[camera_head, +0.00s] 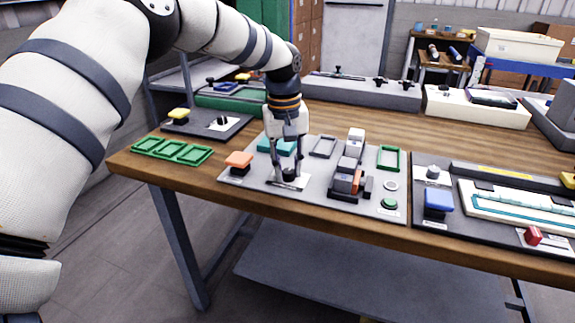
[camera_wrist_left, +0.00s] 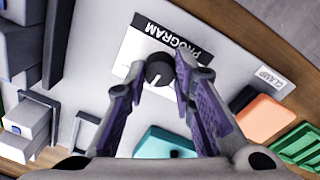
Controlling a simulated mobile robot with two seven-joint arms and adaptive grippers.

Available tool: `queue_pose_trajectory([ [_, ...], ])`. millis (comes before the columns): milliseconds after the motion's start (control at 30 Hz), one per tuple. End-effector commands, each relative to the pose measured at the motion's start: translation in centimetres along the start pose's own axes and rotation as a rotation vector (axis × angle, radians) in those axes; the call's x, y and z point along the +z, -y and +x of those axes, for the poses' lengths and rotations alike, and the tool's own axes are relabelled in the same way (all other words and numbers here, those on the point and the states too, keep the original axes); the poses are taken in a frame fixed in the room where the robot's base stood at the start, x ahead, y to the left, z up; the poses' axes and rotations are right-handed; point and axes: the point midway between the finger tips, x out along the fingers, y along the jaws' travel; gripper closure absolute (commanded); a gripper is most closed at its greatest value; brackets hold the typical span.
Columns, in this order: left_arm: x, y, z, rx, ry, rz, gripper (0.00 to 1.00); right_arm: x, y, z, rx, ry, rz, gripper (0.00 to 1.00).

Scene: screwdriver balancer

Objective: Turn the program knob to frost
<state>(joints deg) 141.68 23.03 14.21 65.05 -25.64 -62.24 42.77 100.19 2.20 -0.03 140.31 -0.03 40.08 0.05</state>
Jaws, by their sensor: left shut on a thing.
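The program knob (camera_wrist_left: 159,70) is a dark round knob with a white pointer mark. It sits on a white label (camera_wrist_left: 135,52) with a black band reading PROGRAM. In the head view the label (camera_head: 300,182) shows at the front of the grey panel, and the knob is mostly hidden by the gripper. My left gripper (camera_head: 288,178) points straight down over the knob. In the wrist view my left gripper (camera_wrist_left: 160,72) has a fingertip on each side of the knob, shut on it. The word frost is not readable. My right gripper is not in view.
An orange clamp block (camera_head: 239,160) stands left of the gripper, and a teal block (camera_head: 277,146) lies behind it. A grey fixture (camera_head: 346,178) stands to the right, with a green button (camera_head: 389,204) beyond it. The table's front edge (camera_head: 300,215) is close.

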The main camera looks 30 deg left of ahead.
Motion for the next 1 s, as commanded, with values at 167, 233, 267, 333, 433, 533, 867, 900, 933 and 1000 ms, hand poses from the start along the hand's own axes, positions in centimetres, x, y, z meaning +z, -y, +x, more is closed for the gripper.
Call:
queue_pose_trajectory([
  [167,-0.04,0.01,-0.12,-0.001,0.004,0.136,1.0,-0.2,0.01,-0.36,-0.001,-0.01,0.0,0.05],
  [233,-0.06,0.01,-0.09,-0.001,0.008,0.198,1.0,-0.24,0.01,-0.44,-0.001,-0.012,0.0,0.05],
  [267,-0.05,0.0,-0.07,-0.001,0.01,0.224,1.0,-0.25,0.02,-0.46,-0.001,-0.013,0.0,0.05],
  [333,-0.04,0.02,-0.04,-0.002,0.013,0.285,1.0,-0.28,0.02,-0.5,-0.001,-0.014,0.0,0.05],
  [433,-0.05,0.01,-0.01,-0.002,0.018,0.368,1.0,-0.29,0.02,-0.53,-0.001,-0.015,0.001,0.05],
  [533,-0.07,-0.03,-0.01,-0.001,0.021,0.443,1.0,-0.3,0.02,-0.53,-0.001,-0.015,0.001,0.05],
  [867,-0.08,-0.05,0.04,-0.001,0.03,0.626,1.0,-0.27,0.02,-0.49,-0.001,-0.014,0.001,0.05],
  [900,-0.07,-0.05,0.04,-0.001,0.031,0.639,1.0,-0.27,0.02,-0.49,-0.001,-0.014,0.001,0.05],
  [933,-0.07,-0.05,0.04,-0.001,0.032,0.649,1.0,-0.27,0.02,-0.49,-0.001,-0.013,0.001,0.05],
  [1000,-0.07,-0.04,0.04,-0.001,0.033,0.665,1.0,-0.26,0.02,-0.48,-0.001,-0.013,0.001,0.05],
])
